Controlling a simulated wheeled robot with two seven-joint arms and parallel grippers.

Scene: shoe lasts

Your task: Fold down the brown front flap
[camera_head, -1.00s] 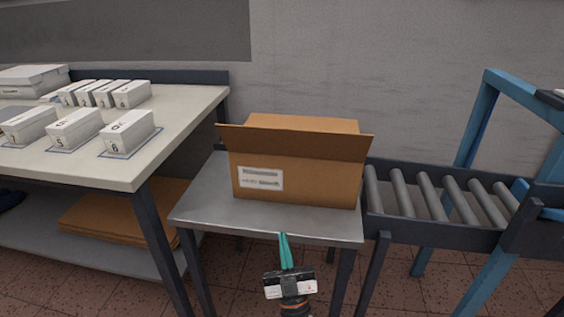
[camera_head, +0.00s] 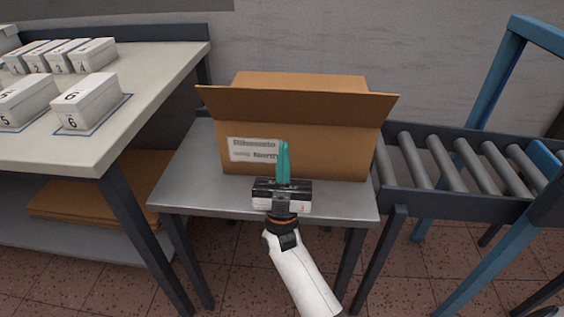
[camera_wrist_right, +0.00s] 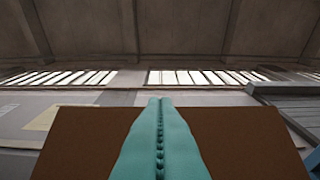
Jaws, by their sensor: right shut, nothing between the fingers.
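The brown cardboard box (camera_head: 310,148) stands on a grey metal table, with a printed label on its front face. Its brown front flap (camera_head: 300,104) sticks up and out toward me along the top front edge. My right gripper (camera_head: 284,146) is shut and empty, its teal fingers pointing up in front of the box face, below the flap. In the right wrist view the closed fingers (camera_wrist_right: 161,105) point at a broad brown cardboard surface (camera_wrist_right: 240,140). I cannot tell whether they touch the box. My left gripper is not in view.
A roller conveyor (camera_head: 450,170) with a blue frame (camera_head: 490,90) adjoins the table on the right. A pale workbench (camera_head: 150,85) with several numbered white boxes stands at the left. The grey table (camera_head: 180,180) is bare around the box.

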